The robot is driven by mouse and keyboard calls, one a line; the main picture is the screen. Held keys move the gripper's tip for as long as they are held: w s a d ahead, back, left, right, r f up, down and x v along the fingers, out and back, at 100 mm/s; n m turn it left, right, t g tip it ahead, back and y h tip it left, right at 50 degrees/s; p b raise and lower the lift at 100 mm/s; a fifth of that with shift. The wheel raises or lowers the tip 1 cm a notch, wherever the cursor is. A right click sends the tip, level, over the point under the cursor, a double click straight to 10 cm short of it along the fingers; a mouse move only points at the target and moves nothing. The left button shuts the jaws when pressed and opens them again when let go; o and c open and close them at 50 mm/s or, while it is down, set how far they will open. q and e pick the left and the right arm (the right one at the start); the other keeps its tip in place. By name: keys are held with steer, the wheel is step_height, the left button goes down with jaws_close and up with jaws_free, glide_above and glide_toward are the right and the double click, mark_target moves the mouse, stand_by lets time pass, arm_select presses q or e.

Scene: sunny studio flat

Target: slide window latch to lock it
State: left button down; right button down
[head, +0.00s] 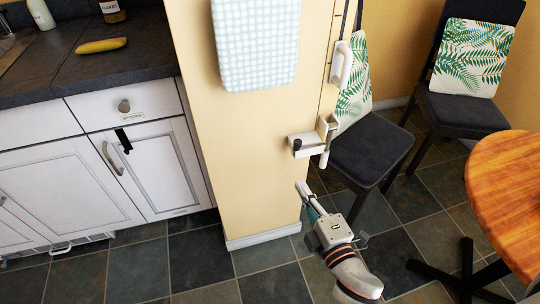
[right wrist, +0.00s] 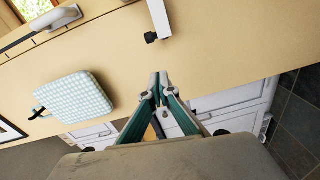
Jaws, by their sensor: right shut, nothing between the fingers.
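The window latch (head: 309,144) is a white fitting low on the yellow wall, with a small black knob (head: 297,144) at its left end. In the right wrist view the knob (right wrist: 151,37) shows at the end of a white bar, near the top. My right gripper (head: 303,188) is shut and empty. In the head view it is below the latch; in the right wrist view its fingertips (right wrist: 159,78) are together, with a gap between them and the knob. I see no contact. My left gripper is not in view.
A white handle (head: 341,64) sits above the latch at the wall's edge. A checked pad (head: 256,45) hangs on the wall. White cabinets (head: 80,175) stand left. A dark chair (head: 372,146) stands close right, and a wooden table (head: 510,190) farther right.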

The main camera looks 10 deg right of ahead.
mark_target(294, 153)
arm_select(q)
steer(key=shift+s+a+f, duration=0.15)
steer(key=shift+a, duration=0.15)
arm_select(e)
steer(key=shift+w+a+r+n, duration=0.35)
steer(key=shift+w+a+n, duration=0.15)
steer(key=shift+a+n, duration=0.15)
steer(key=w+d, duration=0.1)
steer(key=w, duration=0.6)
steer(key=w+d, duration=0.1)
steer(key=w, duration=0.3)
steer(key=shift+w+d, duration=0.2)
steer(key=shift+d, duration=0.15)
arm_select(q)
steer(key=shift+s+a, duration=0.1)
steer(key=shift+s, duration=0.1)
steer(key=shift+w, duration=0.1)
